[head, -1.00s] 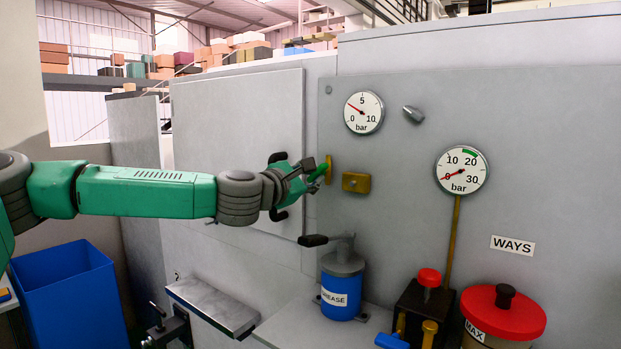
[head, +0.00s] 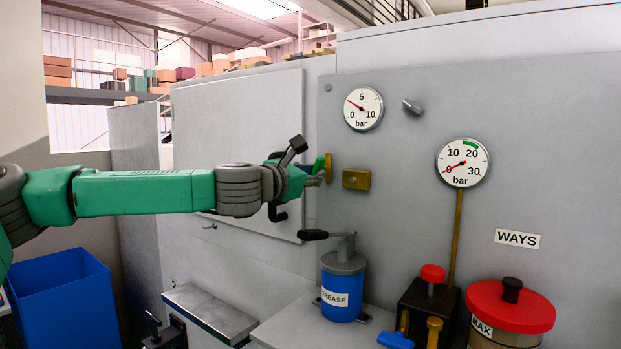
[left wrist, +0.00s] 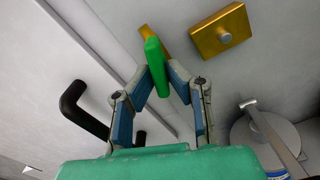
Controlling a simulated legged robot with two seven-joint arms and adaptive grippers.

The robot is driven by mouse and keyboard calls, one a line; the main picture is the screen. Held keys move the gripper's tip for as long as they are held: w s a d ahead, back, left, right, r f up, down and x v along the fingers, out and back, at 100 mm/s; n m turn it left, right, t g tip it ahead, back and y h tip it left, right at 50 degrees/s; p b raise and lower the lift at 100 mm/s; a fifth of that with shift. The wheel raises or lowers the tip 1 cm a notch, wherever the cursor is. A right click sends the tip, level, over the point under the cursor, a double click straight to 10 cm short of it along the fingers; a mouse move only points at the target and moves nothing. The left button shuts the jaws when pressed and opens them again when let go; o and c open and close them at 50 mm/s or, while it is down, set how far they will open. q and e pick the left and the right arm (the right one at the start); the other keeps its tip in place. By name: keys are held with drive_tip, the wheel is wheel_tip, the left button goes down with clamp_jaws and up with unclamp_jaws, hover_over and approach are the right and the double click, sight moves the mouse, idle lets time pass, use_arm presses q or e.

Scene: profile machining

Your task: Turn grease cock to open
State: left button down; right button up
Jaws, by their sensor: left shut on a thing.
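The grease cock has a brass body (head: 329,168) on the grey machine panel and a short green handle (head: 319,165). My left gripper (head: 312,174) is at the cock, with its fingers shut on the green handle. In the left wrist view the handle (left wrist: 155,66) stands between the two fingertips (left wrist: 158,80), with brass showing behind it. The fingers and wrist partly hide the cock in the head view. My right gripper is in neither view.
A brass block (head: 356,179) sits right of the cock. A black handle (left wrist: 80,108) is on the panel beside my gripper. Below stands the blue grease pump (head: 342,294) with its lever (head: 314,235). Two gauges, the upper (head: 363,109) and lower (head: 463,162), are on the right.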

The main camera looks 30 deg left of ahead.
use_arm(q)
drive_tip(key=shift+d+f, duration=0.4)
drive_tip(key=shift+f, duration=0.15)
drive_tip(key=n+b, duration=0.3)
drive_tip(key=b, duration=0.1)
drive_tip(key=shift+d+f+n, duration=0.1)
drive_tip(key=shift+d+n, duration=0.05)
drive_tip(key=shift+n, duration=0.25)
drive_tip(key=c, duration=1.5)
unclamp_jaws()
drive_tip(key=shift+o, duration=0.3)
drive_tip(key=shift+w+d+r, duration=0.2)
drive_tip(key=shift+d+r, duration=0.05)
drive_tip(key=shift+r, duration=0.05)
drive_tip(key=s+a, duration=0.1)
drive_tip(key=s, duration=0.6)
drive_tip(key=shift+s+a+r+b, duration=0.15)
drive_tip(key=shift+a+r+b, duration=0.05)
drive_tip(key=shift+a+b, duration=0.2)
